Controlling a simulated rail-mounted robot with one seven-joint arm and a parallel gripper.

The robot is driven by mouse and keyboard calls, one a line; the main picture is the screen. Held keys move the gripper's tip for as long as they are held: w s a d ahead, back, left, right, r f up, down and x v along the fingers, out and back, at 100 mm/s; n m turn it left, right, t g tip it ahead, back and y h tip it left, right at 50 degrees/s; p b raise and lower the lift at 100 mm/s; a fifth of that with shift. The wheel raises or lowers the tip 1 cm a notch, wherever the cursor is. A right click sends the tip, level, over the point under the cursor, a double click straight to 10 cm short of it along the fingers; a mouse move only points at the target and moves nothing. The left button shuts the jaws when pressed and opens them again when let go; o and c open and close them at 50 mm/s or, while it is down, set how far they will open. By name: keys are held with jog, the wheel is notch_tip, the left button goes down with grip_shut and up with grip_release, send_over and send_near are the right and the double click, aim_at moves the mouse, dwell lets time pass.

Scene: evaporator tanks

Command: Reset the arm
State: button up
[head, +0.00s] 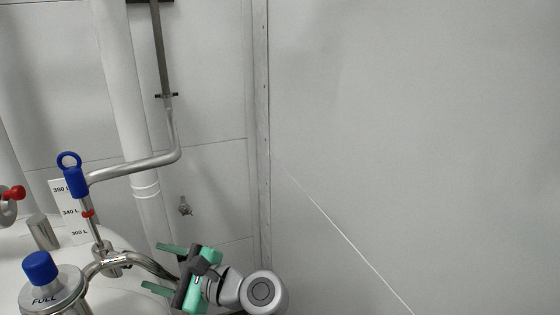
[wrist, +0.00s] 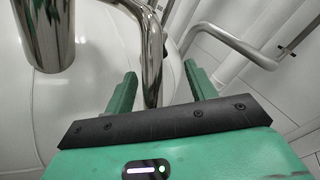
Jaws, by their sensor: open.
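My gripper (head: 157,268) has green fingers and shows in the lower middle of the head view, pointing left toward the tank's pipework. It is open, with its two fingers apart. In the wrist view my gripper (wrist: 160,92) also stands open, and a bent shiny steel pipe (wrist: 152,60) shows in line with the gap between the fingers. I cannot tell how far the pipe is from the fingers. The same curved pipe (head: 135,258) appears just left of the gripper in the head view. Nothing is held.
A white tank (head: 20,262) at lower left carries a blue-capped "FULL" fitting (head: 40,268), a blue ring-topped valve (head: 76,182), a red-handled valve (head: 14,193) and a litre scale (head: 70,212). A bent steel pipe (head: 140,168) rises along the wall. The right side is bare wall.

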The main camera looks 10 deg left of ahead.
jog(key=d+r+n+t+h, duration=0.85)
jog(key=d+r+t, duration=0.55)
jog(key=d, duration=0.4)
jog(key=s+d+r+n+t+h, duration=0.2)
jog(key=s+d+r+t+h, duration=0.2)
jog(key=s, duration=0.4)
jog(key=s+d+r+n+t+h, duration=0.2)
jog(key=s+d+r+t+h, duration=0.2)
jog(key=s+r, duration=0.5)
jog(key=d, duration=0.2)
jog(key=shift+d+r+t+h, duration=0.15)
jog(key=shift+d+t+h, duration=0.15)
jog(key=shift+h, duration=0.05)
